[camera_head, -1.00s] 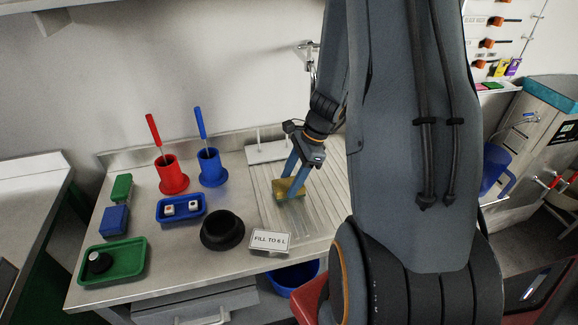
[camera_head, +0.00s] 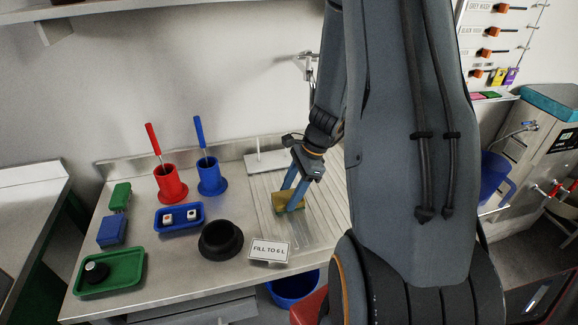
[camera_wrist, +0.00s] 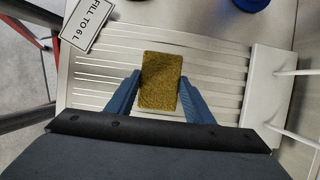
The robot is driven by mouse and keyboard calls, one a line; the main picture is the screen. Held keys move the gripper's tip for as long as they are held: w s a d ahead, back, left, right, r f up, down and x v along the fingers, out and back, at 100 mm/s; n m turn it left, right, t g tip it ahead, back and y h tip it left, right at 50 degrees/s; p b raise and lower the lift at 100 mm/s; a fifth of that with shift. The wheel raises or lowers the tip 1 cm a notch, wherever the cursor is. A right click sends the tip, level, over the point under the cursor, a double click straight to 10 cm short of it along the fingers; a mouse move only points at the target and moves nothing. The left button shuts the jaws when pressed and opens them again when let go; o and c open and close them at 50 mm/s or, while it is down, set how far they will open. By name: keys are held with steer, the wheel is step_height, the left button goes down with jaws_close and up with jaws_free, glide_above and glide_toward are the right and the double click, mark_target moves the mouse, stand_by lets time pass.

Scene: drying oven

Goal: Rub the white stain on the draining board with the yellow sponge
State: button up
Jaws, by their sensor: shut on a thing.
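The yellow sponge (camera_head: 287,203) is between the blue fingers of my gripper (camera_head: 291,196), low over the ribbed draining board (camera_head: 325,195). In the wrist view the sponge (camera_wrist: 160,80) is gripped on both long sides by my gripper (camera_wrist: 160,98), with the board's grooves (camera_wrist: 215,75) around it. The sponge looks at or very near the board surface; I cannot tell whether it touches. I cannot make out the white stain clearly; the sponge and fingers cover part of the board.
A white stand with upright pegs (camera_head: 266,161) is behind.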

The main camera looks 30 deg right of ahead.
step_height(320, 180, up, 3)
steer(key=shift+w+r+p, duration=0.1)
steer(key=shift+r+p, duration=0.05)
steer(key=shift+p, duration=0.95)
steer(key=shift+c, duration=0.2)
steer(key=shift+w+d+r+p, duration=0.1)
steer(key=shift+d+r+p, duration=0.05)
steer(key=shift+r+p, duration=2.15)
steer(key=shift+r, duration=0.2)
